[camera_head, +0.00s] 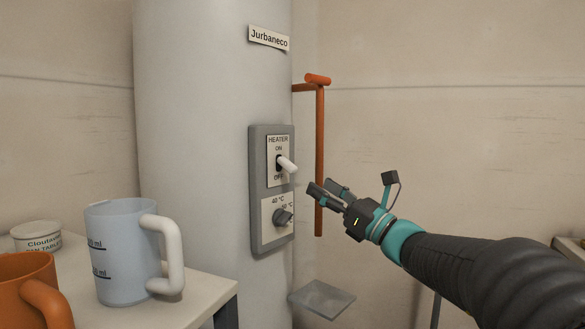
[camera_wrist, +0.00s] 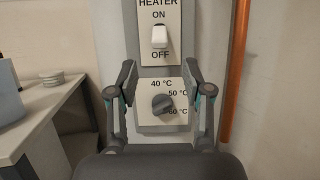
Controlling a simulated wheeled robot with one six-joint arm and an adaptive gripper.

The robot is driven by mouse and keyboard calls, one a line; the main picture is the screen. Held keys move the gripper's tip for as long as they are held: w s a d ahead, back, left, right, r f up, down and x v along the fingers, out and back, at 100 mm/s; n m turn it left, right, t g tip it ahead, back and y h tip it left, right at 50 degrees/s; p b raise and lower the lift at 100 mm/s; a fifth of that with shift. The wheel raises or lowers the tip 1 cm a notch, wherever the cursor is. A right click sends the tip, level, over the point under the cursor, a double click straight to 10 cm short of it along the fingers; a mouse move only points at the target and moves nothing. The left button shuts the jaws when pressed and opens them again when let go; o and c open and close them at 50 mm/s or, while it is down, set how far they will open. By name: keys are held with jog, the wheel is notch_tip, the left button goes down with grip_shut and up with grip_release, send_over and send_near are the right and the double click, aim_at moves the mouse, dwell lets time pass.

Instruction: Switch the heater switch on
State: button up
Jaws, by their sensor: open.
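The heater switch (camera_head: 287,164) is a white toggle lever on a grey panel (camera_head: 257,215) fixed to the white tank. Its plate reads HEATER, ON above and OFF below. The lever sticks out and tilts down towards OFF. In the wrist view the switch (camera_wrist: 159,37) is upper centre, just above and beyond my fingertips. My gripper (camera_head: 323,188) is open and empty, right of the panel and slightly below the lever in the head view, apart from it. In the wrist view my gripper (camera_wrist: 160,76) has its fingers spread either side of the panel's middle.
A dark temperature knob (camera_wrist: 162,104) sits below the switch, between my fingers in view. An orange pipe (camera_head: 320,150) runs vertically right of the panel. A table at left holds a measuring jug (camera_head: 120,255), an orange mug (camera_head: 25,290) and a tablet tub (camera_head: 37,236).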

aim_at(296, 169)
jog(key=p+x, duration=0.1)
jog(key=x, duration=0.9)
grip_shut()
